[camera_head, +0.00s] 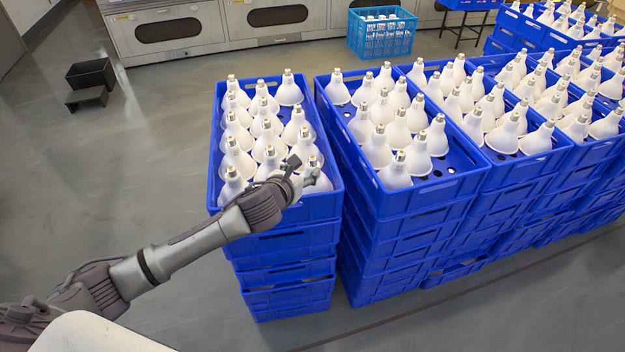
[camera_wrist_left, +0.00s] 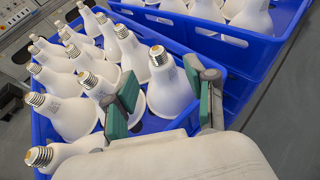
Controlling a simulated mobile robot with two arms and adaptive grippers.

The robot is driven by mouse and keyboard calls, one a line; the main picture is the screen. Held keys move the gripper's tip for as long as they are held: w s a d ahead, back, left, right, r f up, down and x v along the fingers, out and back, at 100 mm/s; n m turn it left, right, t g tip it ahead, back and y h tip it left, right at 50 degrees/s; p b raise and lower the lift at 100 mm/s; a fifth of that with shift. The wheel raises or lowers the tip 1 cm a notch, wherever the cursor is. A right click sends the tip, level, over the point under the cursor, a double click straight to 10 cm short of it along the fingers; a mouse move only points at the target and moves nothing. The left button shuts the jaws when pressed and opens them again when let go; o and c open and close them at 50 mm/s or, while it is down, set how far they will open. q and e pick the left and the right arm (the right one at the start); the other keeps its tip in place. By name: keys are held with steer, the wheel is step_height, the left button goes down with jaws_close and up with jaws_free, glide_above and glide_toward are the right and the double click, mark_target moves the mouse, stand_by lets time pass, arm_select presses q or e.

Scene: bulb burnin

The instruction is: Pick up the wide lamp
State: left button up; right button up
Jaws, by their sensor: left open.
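White wide lamps with metal screw bases pointing up stand in rows in the blue crate (camera_head: 213,190) at the left of the crate stacks. My left gripper (camera_head: 303,173) reaches over this crate's near right corner. It is open, and it partly hides a wide lamp (camera_head: 321,183) there. In the left wrist view, my left gripper (camera_wrist_left: 163,88) has its two green-padded fingers on either side of a wide lamp (camera_wrist_left: 170,98), with its base up. I cannot tell whether the pads touch it. My right gripper is not in view.
Neighbouring lamps (camera_wrist_left: 128,52) stand close around the fingers. More stacked blue crates (camera_head: 400,205) full of lamps stand to the right, across a narrow gap. A light blue basket (camera_head: 382,40) and a black bin (camera_head: 90,73) stand farther back.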

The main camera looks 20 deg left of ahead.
mark_target(311, 160)
arm_select(q)
steer(key=shift+r+p+x, duration=0.15)
steer(key=shift+x, duration=1.8)
steer(key=shift+r+p+x, duration=0.15)
steer(key=shift+x, duration=1.85)
steer(key=shift+a, duration=0.1)
jaws_close()
steer(key=shift+r, duration=0.1)
